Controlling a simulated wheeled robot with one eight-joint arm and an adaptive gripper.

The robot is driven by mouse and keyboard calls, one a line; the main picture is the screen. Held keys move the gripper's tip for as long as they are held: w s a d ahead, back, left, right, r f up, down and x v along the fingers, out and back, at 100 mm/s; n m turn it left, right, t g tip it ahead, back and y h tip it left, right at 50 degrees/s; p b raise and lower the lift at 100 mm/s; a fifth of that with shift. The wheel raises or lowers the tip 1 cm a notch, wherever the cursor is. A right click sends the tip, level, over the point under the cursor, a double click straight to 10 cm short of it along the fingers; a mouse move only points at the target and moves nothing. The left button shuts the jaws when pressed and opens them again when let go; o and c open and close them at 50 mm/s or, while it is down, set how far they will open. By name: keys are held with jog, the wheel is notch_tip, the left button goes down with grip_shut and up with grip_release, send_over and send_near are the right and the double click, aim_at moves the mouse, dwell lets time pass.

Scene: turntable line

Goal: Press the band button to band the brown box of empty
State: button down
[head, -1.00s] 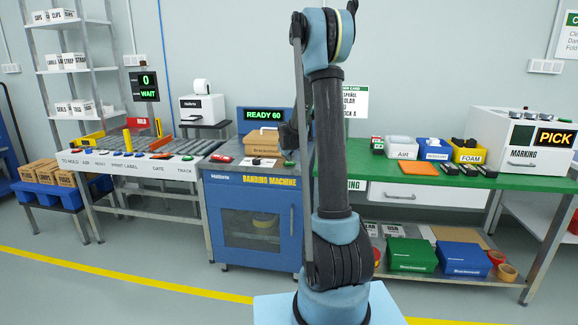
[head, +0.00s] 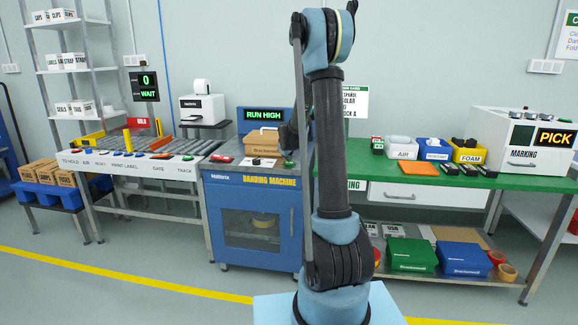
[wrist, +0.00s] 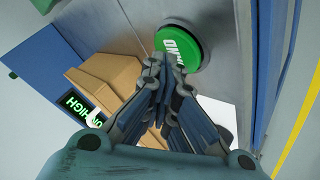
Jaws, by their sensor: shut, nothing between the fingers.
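The green band button (wrist: 186,44), its white lettering partly covered, is on the banding machine's grey top in the wrist view. My gripper (wrist: 170,72) is shut and empty, its fingertips overlapping the button's near edge; I cannot tell whether they press it. The brown box (wrist: 108,78) stands left of my fingers in the wrist view. In the head view the brown box (head: 264,148) sits on the blue banding machine (head: 252,222), under a display (head: 263,115) reading RUN HIGH. My arm hides part of the gripper there.
A red button (head: 222,158) is at the machine's left front. A roller conveyor with a row of buttons (head: 130,165) adjoins on the left. A green bench (head: 400,179) with bins and a marking machine (head: 515,140) is on the right. The floor in front is clear.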

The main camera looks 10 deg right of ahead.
aim_at(288, 163)
jog(key=shift+r, duration=0.75)
jog(key=shift+r, duration=2.5)
jog(key=shift+s, duration=0.15)
jog(key=s+d+r+m+g, duration=0.1)
jog(key=s+r+m+g, duration=0.1)
jog(key=s, duration=1.4)
jog(key=s+f+m+g, duration=0.1)
jog(key=s+f, duration=0.3)
jog(key=s, duration=0.9)
jog(key=s+f+m+g, duration=0.2)
jog(key=s+f, duration=0.2)
jog(key=s, duration=1)
jog(key=s+f+m+g+y, duration=0.1)
jog(key=s+f, duration=0.3)
jog(key=s, duration=0.9)
jog(key=shift+s+m+g, duration=0.15)
jog(key=shift+m+g, duration=0.35)
jog(key=shift+m, duration=0.3)
